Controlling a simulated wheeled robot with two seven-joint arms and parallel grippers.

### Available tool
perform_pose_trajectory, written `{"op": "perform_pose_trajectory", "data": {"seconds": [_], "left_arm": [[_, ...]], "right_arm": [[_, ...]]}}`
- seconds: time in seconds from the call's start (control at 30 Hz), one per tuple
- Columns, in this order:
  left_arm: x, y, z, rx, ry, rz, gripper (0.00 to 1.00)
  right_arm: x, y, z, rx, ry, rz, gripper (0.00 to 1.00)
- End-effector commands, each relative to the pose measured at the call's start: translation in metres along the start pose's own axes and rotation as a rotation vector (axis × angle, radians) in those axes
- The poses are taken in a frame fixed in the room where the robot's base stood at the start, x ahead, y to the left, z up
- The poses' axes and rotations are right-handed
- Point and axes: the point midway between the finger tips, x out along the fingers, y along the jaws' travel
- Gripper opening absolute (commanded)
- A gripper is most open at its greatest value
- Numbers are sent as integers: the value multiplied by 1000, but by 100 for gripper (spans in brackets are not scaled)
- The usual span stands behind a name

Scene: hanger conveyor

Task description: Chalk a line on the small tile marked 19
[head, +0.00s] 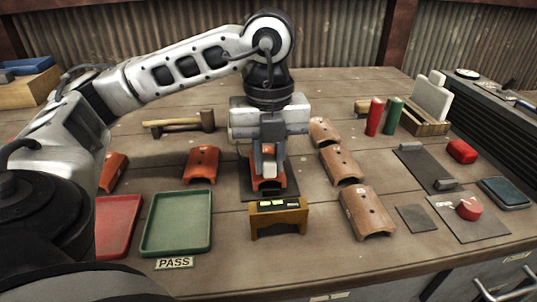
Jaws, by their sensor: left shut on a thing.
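My left gripper (268,174) points straight down over an orange-red curved roof tile (284,187) on a dark square mat (254,193) at the middle of the bench. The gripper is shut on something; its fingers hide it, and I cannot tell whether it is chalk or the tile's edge. The fingertips are at or just above the tile, and contact is unclear. No number or chalk line on this tile is readable. Other tiles lie left (202,163) and right (341,165), (367,213); their marks are unreadable too. My right gripper is not in view.
A small wooden stand (279,218) is just in front of the mat. A green tray (177,243) with a PASS label and a red tray (113,227) lie front left. A mallet (180,124) lies behind. Red (375,116) and green (392,116) cylinders stand back right.

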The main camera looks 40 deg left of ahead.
Motion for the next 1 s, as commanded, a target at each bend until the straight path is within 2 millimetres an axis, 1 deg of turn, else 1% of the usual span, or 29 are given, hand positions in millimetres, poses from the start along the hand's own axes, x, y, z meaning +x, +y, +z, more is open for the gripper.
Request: {"op": "perform_pose_trajectory", "data": {"seconds": [0.07, 0.8, 0.9, 1.0], "left_arm": [[-2, 0, -2, 5, 7, 7, 0], [-65, 0, 0, 0, 1, 0, 0], [-70, 0, 0, 0, 1, 0, 0], [-70, 0, 0, 0, 1, 0, 0]], "right_arm": [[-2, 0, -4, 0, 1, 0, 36], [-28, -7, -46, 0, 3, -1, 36], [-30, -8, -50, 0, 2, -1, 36], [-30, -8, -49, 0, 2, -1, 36]]}}
